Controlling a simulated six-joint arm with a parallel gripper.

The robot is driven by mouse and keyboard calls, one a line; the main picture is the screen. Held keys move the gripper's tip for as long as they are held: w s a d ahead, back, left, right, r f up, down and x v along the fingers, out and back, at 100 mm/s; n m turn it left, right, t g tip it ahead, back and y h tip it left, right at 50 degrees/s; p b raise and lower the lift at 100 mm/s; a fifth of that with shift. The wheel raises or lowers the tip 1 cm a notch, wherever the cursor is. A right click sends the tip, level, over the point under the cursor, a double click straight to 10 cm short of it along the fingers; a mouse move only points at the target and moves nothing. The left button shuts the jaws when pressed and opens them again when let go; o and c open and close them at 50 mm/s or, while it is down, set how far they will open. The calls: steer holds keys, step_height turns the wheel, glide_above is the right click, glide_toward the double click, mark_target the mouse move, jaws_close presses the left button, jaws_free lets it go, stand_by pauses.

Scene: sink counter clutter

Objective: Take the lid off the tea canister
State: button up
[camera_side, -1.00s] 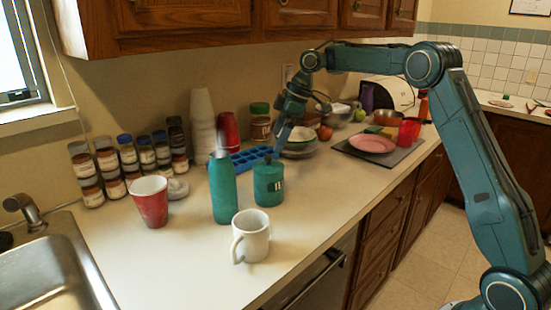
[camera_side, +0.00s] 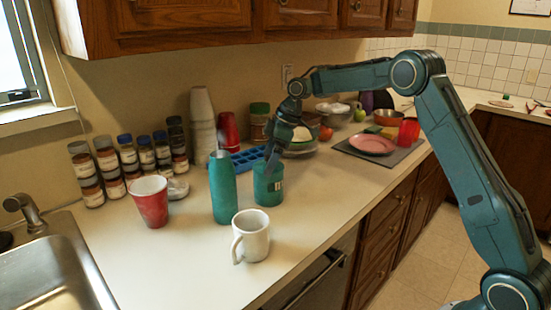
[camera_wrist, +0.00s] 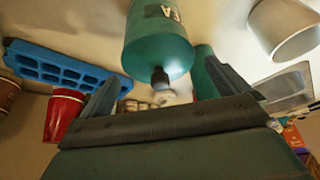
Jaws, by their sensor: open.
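The tea canister (camera_side: 268,189) is teal and stands upright on the counter, right of the teal bottle. In the wrist view, the canister (camera_wrist: 155,30) shows part of its label and its teal lid (camera_wrist: 160,58), with a dark knob (camera_wrist: 160,78). The lid sits on the canister. My gripper (camera_side: 271,160) is open at the top of the canister. In the wrist view, the knob lies between the two spread fingers of my gripper (camera_wrist: 158,70), with a gap on each side. In the side view, the fingers partly hide the lid and knob.
The teal bottle (camera_side: 223,188) stands close on the left, and a white mug (camera_side: 251,236) in front. A blue tray (camera_side: 247,158) and stacked bowls (camera_side: 298,147) are behind. A red cup (camera_side: 150,201) stands farther left. The counter right of the canister is clear.

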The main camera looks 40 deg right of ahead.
mark_target(269, 156)
steer(key=shift+w+a+f, duration=0.15)
steer(key=shift+f, duration=0.35)
steer(key=shift+c, duration=0.2)
steer(key=c, duration=0.8)
steer(key=shift+c, duration=0.2)
steer(key=shift+r, duration=5)
